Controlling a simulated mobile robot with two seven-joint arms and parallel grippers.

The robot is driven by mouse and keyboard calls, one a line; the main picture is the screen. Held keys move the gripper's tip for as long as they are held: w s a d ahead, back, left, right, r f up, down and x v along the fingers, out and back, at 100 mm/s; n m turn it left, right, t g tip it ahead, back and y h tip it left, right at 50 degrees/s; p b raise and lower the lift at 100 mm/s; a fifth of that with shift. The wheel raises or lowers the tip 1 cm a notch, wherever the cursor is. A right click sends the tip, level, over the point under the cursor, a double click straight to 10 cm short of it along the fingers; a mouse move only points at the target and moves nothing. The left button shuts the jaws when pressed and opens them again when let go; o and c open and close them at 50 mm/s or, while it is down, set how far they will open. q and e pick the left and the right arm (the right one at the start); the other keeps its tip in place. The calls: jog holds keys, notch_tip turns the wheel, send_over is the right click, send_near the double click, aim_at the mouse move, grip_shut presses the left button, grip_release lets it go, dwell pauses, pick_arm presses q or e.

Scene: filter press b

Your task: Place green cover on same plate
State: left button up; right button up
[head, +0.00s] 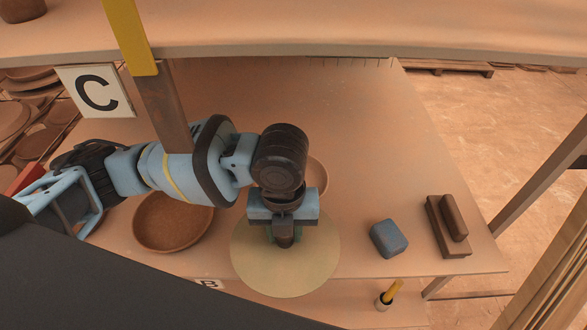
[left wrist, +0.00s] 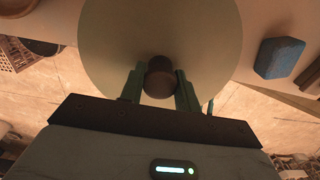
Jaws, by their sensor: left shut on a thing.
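The green cover (head: 262,268) is a flat, pale yellow-green disc with a dark knob (left wrist: 158,78) at its middle. My left gripper (head: 284,236) points down and is shut on the knob. In the left wrist view the two fingers (left wrist: 160,90) stand on either side of it. The cover is over the front edge of the shelf and overhangs it. A light brown round dish (head: 318,177) shows partly behind the gripper; the arm hides the rest. I cannot tell whether a plate is under the cover. My right gripper is not in view.
A wide brown bowl (head: 172,222) stands left of the cover. A blue block (head: 388,238) and stacked brown blocks (head: 447,228) lie to the right. A yellow-handled tool in a small cup (head: 387,296) stands lower down.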

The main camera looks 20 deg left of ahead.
pick_arm(q)
jog(key=shift+w, duration=0.2)
jog(key=w+a+f+b, duration=0.1)
jog(key=w+a, duration=0.2)
jog(key=w, duration=1.2)
jog(key=shift+a+f, duration=0.2)
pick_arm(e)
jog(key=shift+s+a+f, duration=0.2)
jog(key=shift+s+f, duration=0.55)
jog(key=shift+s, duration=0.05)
pick_arm(q)
jog(key=shift+f, duration=1.8)
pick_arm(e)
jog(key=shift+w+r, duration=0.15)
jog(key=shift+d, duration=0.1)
pick_arm(q)
jog(key=shift+f, duration=0.15)
jog(key=o, duration=1.1)
